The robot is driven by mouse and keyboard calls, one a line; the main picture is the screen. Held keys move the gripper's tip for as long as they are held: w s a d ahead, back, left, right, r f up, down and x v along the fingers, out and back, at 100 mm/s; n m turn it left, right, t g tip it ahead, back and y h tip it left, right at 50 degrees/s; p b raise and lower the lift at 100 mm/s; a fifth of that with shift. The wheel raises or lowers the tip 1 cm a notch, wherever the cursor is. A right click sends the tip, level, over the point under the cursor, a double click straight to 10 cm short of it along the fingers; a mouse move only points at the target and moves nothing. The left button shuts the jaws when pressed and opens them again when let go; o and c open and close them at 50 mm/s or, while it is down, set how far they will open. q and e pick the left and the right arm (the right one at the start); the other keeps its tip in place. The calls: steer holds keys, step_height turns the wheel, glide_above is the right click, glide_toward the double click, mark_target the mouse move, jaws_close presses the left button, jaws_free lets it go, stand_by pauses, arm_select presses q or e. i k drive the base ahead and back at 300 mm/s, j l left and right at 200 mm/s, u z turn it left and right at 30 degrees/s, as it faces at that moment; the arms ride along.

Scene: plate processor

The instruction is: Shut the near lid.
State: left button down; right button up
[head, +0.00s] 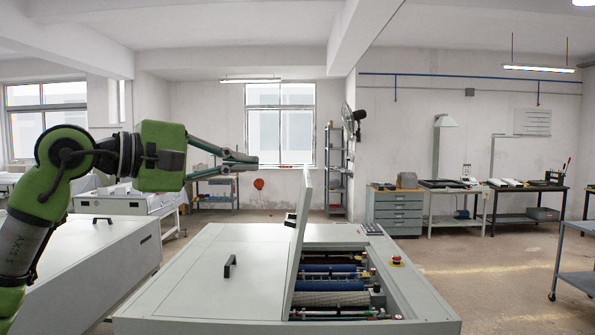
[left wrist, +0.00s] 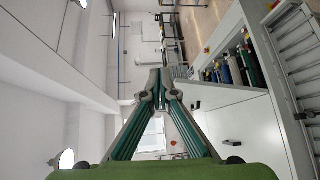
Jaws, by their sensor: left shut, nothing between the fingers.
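The plate processor (head: 200,290) is a long pale grey cabinet in the front middle of the head view. Its raised lid (head: 303,240) stands nearly upright, seen almost edge-on, leaning slightly right at the top. Beside it is an open bay with blue and grey rollers (head: 330,284); the rollers also show in the left wrist view (left wrist: 233,66). My left gripper (head: 256,161) is shut and empty, pointing right, above and to the left of the lid's top edge in the picture, apart from it. Its fingertips meet in the left wrist view (left wrist: 160,78). My right gripper is not in view.
A flat closed panel with a black handle (head: 229,266) lies left of the lid. A red stop button (head: 396,260) sits right of the bay. Another grey cabinet (head: 95,265) stands left. A grey drawer unit (head: 394,210) and tables stand behind; the air around the gripper looks clear.

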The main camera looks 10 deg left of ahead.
mark_target(293, 222)
steer(key=i+j, duration=0.2)
steer(key=i, duration=0.4)
steer(key=i+j, duration=0.15)
steer(key=i, duration=0.45)
steer(key=i+j, duration=0.2)
steer(key=i, duration=0.4)
